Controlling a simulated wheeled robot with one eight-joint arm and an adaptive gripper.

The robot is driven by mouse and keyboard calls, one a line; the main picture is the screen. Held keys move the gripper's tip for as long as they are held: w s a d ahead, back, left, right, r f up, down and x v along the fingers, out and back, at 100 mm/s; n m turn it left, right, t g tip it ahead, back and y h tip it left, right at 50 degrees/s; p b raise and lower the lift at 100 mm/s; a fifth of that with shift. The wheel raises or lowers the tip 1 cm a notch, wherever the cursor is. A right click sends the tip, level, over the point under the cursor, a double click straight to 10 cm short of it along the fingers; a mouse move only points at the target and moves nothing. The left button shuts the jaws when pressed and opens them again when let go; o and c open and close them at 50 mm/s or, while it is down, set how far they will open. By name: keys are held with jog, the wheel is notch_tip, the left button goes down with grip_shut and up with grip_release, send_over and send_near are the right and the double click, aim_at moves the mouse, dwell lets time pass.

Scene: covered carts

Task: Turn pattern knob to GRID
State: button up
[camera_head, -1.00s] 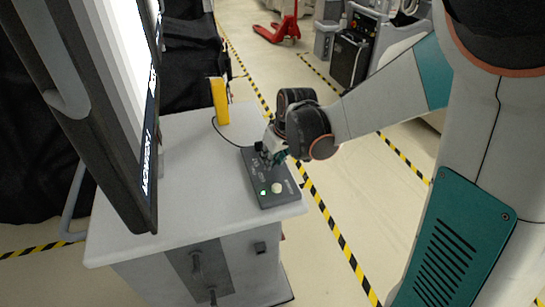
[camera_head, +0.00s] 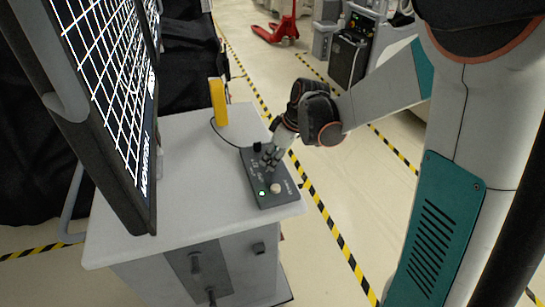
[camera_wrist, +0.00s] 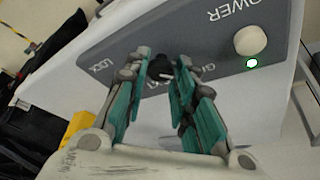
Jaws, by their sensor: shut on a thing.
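A dark grey control box (camera_head: 268,190) lies on the white cart top, with a cream knob (camera_head: 275,188) and a lit green light (camera_head: 262,193) at its near end. In the wrist view the POWER label is by the cream knob (camera_wrist: 250,40), and a partly hidden label starting "G" is beside the fingers. The black pattern knob (camera_wrist: 160,67) sits between the fingertips of my gripper (camera_wrist: 164,62), which is shut on it. In the head view my gripper (camera_head: 270,156) reaches down onto the box and hides the knob. The monitor screen (camera_head: 105,75) shows a white grid on black.
The monitor stands close at the left of the cart top (camera_head: 180,200). A yellow object (camera_head: 218,101) stands behind the box, with a black cable near it. A red pallet jack (camera_head: 277,30) is far back.

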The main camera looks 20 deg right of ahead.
dwell(0.3)
jog(key=o, duration=1)
jog(key=shift+o, duration=0.2)
jog(key=v, duration=1.2)
jog(key=shift+s, duration=0.1)
